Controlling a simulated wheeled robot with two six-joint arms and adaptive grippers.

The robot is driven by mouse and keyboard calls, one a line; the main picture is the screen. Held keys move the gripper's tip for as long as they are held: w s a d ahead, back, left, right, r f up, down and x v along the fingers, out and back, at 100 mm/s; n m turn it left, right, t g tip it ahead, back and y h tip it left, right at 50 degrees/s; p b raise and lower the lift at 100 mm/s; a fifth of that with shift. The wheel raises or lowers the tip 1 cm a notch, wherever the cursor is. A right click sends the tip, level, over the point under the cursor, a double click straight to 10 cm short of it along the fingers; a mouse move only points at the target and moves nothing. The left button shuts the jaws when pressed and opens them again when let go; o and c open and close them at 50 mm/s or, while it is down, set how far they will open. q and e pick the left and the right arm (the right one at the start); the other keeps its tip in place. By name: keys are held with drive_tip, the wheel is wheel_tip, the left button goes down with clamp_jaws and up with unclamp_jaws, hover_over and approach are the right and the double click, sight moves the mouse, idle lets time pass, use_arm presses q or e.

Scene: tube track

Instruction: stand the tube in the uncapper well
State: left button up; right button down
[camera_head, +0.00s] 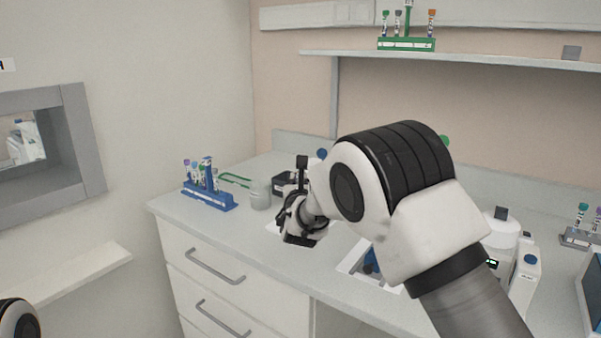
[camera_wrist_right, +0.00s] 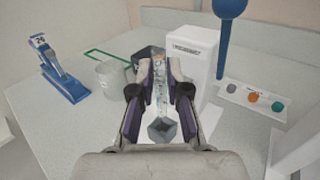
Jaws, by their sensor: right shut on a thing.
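My right gripper (camera_wrist_right: 160,68) is shut on a clear tube (camera_wrist_right: 161,88) between its fingers. A dark grey, block-like piece (camera_wrist_right: 162,130) shows at the tube's near end, probably its cap. In the head view, my right gripper (camera_head: 300,217) is over the counter, with a dark piece (camera_head: 302,161) standing above it. A white box with a label (camera_wrist_right: 189,58) stands just beyond the fingers. A dark open-looking box (camera_wrist_right: 149,58) is beside it, partly hidden by the gripper. I cannot tell which holds the uncapper well, or whether the tube touches either. My left gripper is out of view.
A blue rack with tubes (camera_head: 208,196) and a clear beaker (camera_head: 259,195) stand left of the gripper. A green frame (camera_head: 235,180) lies behind them. A white plate with coloured discs (camera_wrist_right: 254,97) lies to the right. My right arm hides much of the counter.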

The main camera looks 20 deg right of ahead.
drive_tip(key=shift+f, duration=0.8)
drive_tip(key=shift+b, duration=0.7)
drive_tip(key=shift+f, duration=0.1)
drive_tip(key=shift+b, duration=0.7)
drive_tip(key=shift+f+b, duration=0.25)
drive_tip(key=shift+b, duration=0.45)
